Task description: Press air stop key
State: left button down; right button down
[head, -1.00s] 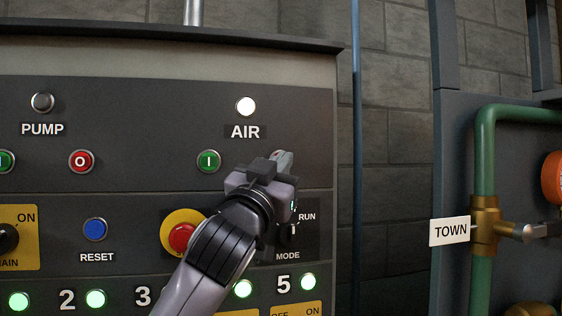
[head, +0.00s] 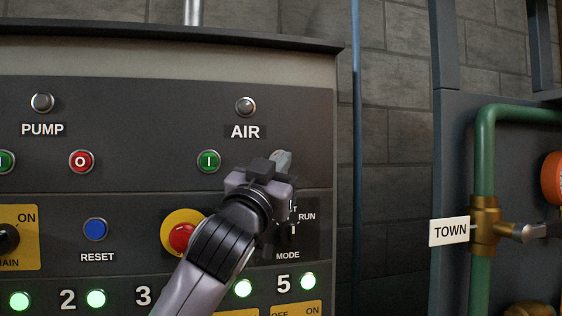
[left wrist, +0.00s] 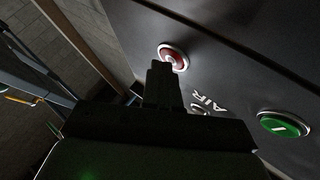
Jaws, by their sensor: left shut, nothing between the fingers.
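The AIR section of the panel has a round lamp (head: 245,107), now dark, above the AIR label (head: 245,132). Its green start key (head: 208,161) sits to the left below the label.
A red emergency button (head: 182,237) on a yellow disc and a MODE switch (head: 291,229) are close to my arm. The PUMP keys, including a red one (head: 81,161), lie left. Green pipework with a TOWN tag (head: 450,231) stands right.

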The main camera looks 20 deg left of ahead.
pick_arm(q)
jog(key=shift+s+d, duration=0.4)
jog(key=shift+s, duration=0.2)
jog(key=s+d, duration=0.2)
jog(key=s, duration=0.2)
jog(key=shift+s+d, duration=0.1)
jog(key=shift+d, duration=0.3)
jog(key=shift+f, duration=0.1)
dwell(0.8)
